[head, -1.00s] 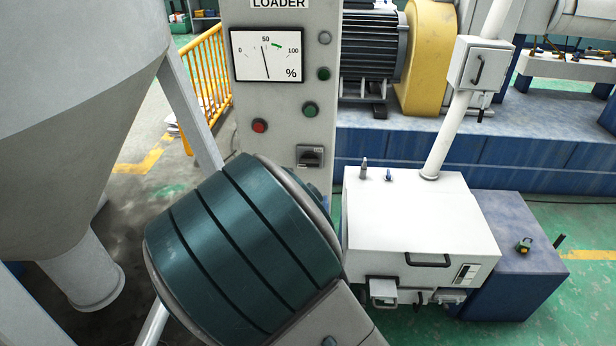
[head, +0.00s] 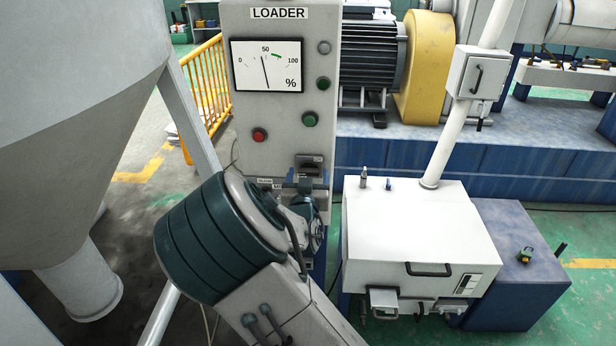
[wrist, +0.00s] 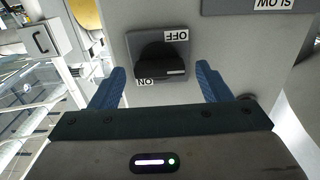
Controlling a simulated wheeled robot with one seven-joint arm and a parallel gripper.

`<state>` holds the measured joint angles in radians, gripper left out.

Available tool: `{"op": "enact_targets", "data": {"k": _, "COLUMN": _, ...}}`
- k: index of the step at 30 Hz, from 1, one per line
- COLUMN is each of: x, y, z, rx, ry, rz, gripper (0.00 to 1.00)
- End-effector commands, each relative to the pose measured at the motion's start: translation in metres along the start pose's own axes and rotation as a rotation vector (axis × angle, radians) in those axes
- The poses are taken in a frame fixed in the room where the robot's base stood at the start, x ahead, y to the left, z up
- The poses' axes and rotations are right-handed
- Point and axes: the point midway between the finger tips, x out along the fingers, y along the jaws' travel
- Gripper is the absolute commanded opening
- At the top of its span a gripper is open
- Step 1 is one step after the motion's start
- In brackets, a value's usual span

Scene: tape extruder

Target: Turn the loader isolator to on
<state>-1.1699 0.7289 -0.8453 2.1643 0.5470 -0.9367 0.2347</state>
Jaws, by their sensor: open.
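The loader isolator (head: 310,164) is a black rotary switch on a grey plate, low on the front of the grey LOADER panel. In the wrist view the isolator knob (wrist: 155,62) appears upside down, with OFF at its upper right and ON at its lower left. Its bar lies nearly level, with a white mark near its right end. My gripper (wrist: 160,85) is open, its two blue fingers apart on either side of the knob's lower part. No finger visibly touches it. In the head view my gripper (head: 306,176) is just below the isolator, partly covering its plate.
Above the isolator are a red button (head: 260,135), a green button (head: 310,119) and a percent gauge (head: 267,66). A SLOW label (wrist: 272,4) sits beside it. A grey hopper (head: 75,120) stands left; a white box (head: 420,230) stands right.

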Motion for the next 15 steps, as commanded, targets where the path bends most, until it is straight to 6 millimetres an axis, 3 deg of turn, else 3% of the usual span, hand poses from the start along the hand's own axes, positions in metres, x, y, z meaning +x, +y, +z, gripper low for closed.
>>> {"op": "enact_targets", "data": {"k": 8, "x": 0.0012, "y": 0.0003, "z": 0.0001, "rx": 0.000, "ry": 0.000, "rz": 0.000, "gripper": 0.68}}
{"op": "enact_targets", "data": {"k": 12, "x": 0.0010, "y": 0.0003, "z": 0.0000, "rx": 0.000, "ry": 0.000, "rz": 0.000, "gripper": 0.29}}
{"op": "enact_targets", "data": {"k": 15, "x": 0.0010, "y": 0.0003, "z": 0.0000, "rx": 0.000, "ry": 0.000, "rz": 0.000, "gripper": 0.26}}
